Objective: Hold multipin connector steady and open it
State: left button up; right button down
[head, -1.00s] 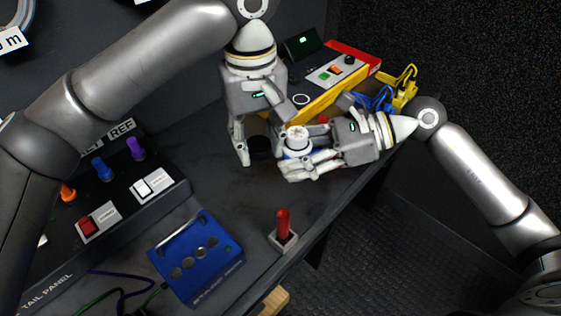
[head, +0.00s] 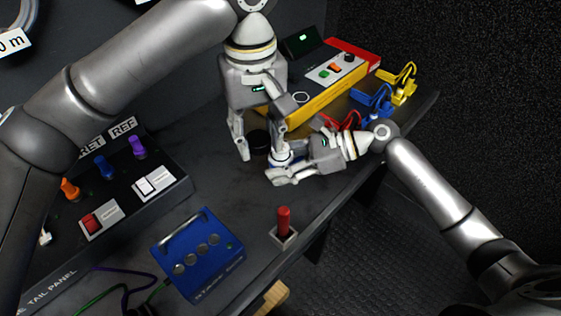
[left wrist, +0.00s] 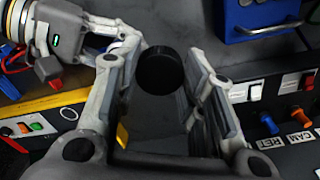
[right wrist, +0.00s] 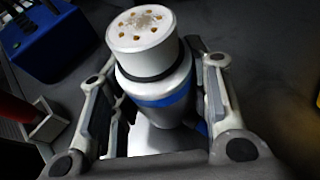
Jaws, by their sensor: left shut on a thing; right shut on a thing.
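The multipin connector (right wrist: 155,62) is a white cylinder with a blue band, a dark ring and gold pins on its bare end face. My right gripper (head: 276,166) is shut on it and holds it just above the table; it also shows in the head view (head: 280,159), partly hidden by fingers. A round black cap (left wrist: 161,70) sits apart from the connector, between the fingers of my left gripper (left wrist: 165,82), which is shut on it. The black cap also shows in the head view (head: 259,143), close beside the connector.
A blue box (head: 205,252) and a red lever (head: 284,222) stand at the table's front. A yellow and red console (head: 318,100) lies behind, with red, blue and yellow clips (head: 405,82) at the right. The switch panel (head: 120,205) is at the left.

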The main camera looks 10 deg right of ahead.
pick_arm(q)
jog(key=shift+f, duration=0.1)
jog(key=shift+f, duration=0.15)
pick_arm(e)
jog(key=shift+f, duration=0.15)
jog(key=c, duration=0.8)
grip_release()
jog(key=shift+o, duration=0.2)
pick_arm(q)
jog(key=shift+r, duration=0.25)
jog(key=shift+f+b, duration=0.95)
jog(key=shift+b, duration=0.05)
pick_arm(e)
jog(key=v, duration=1.1)
jog(key=shift+d, duration=0.15)
jog(key=shift+s+d+r, duration=0.1)
jog(key=shift+d+r, duration=0.2)
jog(key=shift+r, duration=0.05)
